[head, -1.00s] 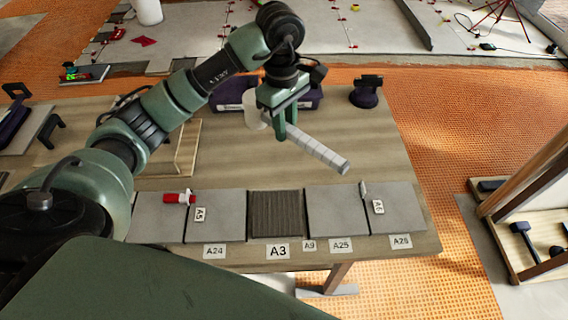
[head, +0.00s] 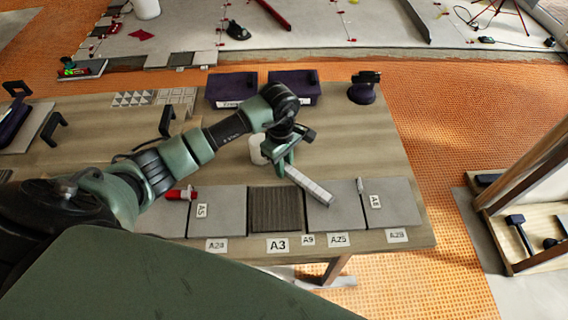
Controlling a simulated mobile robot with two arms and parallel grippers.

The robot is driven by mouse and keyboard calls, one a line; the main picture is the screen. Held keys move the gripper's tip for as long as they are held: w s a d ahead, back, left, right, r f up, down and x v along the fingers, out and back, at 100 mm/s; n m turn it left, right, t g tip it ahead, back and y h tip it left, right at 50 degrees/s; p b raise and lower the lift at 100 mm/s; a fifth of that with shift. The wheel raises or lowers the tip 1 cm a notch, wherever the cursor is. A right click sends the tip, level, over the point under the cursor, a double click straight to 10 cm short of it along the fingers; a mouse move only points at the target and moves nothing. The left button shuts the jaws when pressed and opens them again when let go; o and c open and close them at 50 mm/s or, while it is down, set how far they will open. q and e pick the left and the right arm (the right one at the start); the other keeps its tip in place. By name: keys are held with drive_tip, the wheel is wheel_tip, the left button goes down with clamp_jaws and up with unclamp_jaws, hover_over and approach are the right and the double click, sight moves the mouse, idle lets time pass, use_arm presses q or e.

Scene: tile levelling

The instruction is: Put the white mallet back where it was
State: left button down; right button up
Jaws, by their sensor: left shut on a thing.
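The white mallet is held in my left gripper (head: 283,163). Its pale head (head: 257,150) shows left of the fingers, and its light grey handle (head: 309,187) slants down to the right, its end over the front row of tiles. The left gripper is shut on it, above the worktable (head: 348,135). I cannot tell whether the mallet touches anything below. Along the table's front edge are label cards A3 (head: 278,245), A9 (head: 308,240) and A25 (head: 338,240). The right gripper is not in view.
A dark ribbed tile (head: 275,215) lies among grey tiles (head: 391,205). A red-handled tool (head: 180,194) lies at the left. Purple boxes (head: 231,87) and a dark suction lifter (head: 364,88) stand at the back. A wooden rack (head: 535,262) stands right. The table's right middle is clear.

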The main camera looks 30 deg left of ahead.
use_arm(q)
drive_tip(key=c, duration=1.7)
unclamp_jaws()
drive_tip(key=shift+f, duration=0.1)
drive_tip(key=o, duration=0.4)
drive_tip(key=shift+o, duration=0.2)
drive_tip(key=shift+r, duration=0.35)
wheel_tip(320, 180, up, 12)
drive_tip(key=b, duration=0.2)
drive_tip(key=shift+a+f, duration=0.15)
drive_tip(key=shift+a, duration=0.25)
drive_tip(key=shift+f, duration=0.1)
